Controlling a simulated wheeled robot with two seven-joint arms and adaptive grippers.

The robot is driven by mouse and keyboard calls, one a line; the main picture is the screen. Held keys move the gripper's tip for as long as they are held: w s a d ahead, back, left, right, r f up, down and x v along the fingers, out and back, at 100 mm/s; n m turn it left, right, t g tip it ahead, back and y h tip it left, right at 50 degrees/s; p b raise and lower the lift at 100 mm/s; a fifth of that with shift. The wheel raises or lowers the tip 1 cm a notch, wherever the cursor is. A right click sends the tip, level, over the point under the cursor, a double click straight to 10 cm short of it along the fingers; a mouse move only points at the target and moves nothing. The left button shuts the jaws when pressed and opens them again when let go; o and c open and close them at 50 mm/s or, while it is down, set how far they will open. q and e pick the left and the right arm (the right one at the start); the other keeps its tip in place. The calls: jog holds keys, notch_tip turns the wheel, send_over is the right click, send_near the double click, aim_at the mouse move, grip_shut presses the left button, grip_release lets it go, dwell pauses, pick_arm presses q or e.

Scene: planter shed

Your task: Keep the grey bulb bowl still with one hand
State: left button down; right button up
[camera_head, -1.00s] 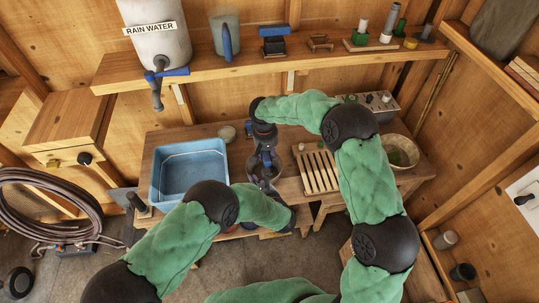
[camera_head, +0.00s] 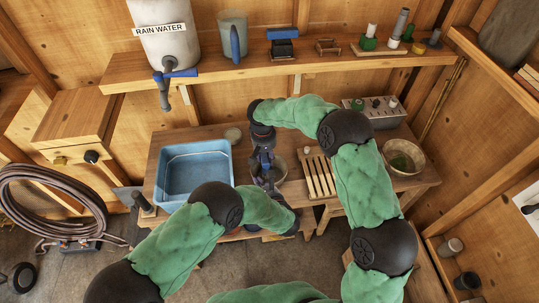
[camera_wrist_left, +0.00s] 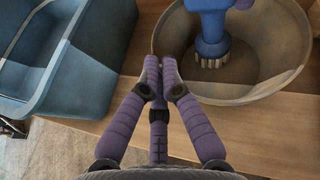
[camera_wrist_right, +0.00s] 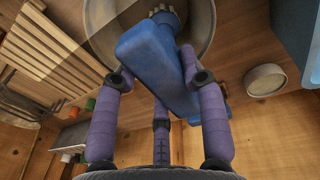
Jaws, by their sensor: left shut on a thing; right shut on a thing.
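The grey bulb bowl (camera_head: 280,167) stands on the bench between the blue tub and the slatted rack, partly hidden by my grippers. In the left wrist view, its near rim (camera_wrist_left: 245,98) and inside wall show. My left gripper (camera_wrist_left: 161,66) is shut on the bowl's rim at the near left side. My right gripper (camera_wrist_right: 157,66) is shut on a blue tool (camera_wrist_right: 150,58) above the bowl. The tool's pale bristles (camera_wrist_left: 211,62) point down inside the bowl; whether they touch its bottom I cannot tell. In the head view, my right gripper (camera_head: 264,157) is above my left one (camera_head: 268,184).
The blue tub (camera_head: 193,150) stands left of the bowl, and a small round pot (camera_head: 233,134) behind. The slatted rack (camera_head: 319,174) is close on the right. A wider bowl (camera_head: 405,156) is at the bench's right end. A shelf (camera_head: 230,69) runs above.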

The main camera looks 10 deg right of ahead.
aim_at(268, 161)
jog(key=shift+s+a+f, duration=0.1)
jog(key=shift+s, duration=0.1)
jog(key=shift+s+a, duration=0.5)
jog(key=shift+s, duration=0.25)
jog(key=shift+s+d, duration=0.6)
jog(key=shift+s, duration=0.15)
jog(key=shift+d, duration=0.1)
jog(key=shift+w+d+r, duration=0.15)
jog(key=shift+d+r, duration=0.05)
jog(key=shift+d, duration=0.85)
